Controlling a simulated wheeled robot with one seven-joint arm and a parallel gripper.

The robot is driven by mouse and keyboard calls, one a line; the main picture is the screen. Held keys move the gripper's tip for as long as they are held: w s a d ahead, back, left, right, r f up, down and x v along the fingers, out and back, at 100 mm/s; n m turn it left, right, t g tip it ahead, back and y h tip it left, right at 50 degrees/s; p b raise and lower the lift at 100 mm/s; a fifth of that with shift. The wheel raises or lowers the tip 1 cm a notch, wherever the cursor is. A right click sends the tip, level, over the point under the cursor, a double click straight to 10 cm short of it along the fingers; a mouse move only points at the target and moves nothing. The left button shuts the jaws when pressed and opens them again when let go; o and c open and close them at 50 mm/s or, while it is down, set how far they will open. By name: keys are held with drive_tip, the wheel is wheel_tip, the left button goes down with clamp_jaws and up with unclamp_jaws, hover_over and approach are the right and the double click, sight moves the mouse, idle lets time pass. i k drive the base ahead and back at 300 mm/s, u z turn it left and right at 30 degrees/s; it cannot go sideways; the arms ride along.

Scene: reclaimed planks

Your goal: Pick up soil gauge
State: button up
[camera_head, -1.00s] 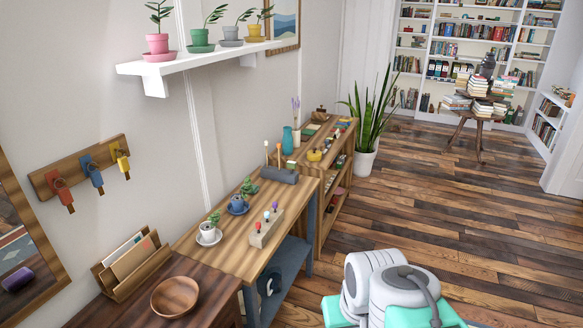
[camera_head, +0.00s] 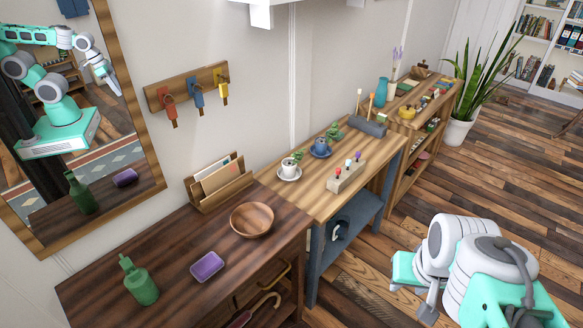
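No object is plainly recognisable as a soil gauge. A pale wooden block (camera_head: 347,177) on the light wooden bench holds three small upright pieces with red, white and blue heads; one of these may be the gauge, but I cannot tell. The block stands in front of a blue potted plant (camera_head: 320,148) and right of a white potted plant on a saucer (camera_head: 289,169). My arm is folded at the lower right, over the floor and apart from the bench. A grey part at its lower end, probably my gripper (camera_head: 430,303), is too unclear to show whether it is open.
A dark cabinet (camera_head: 200,228) in front carries a green bottle (camera_head: 139,281), a purple sponge-like block (camera_head: 207,266), a wooden bowl (camera_head: 252,219) and a letter holder (camera_head: 219,183). A mirror (camera_head: 150,196) hangs at left. Open floor lies right of the furniture.

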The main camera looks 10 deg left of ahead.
sight(381, 118)
drive_tip(key=z, duration=0.85)
drive_tip(key=i, duration=4.2)
drive_tip(key=u, duration=4.8)
drive_tip(key=i, duration=1)
drive_tip(key=u, duration=0.05)
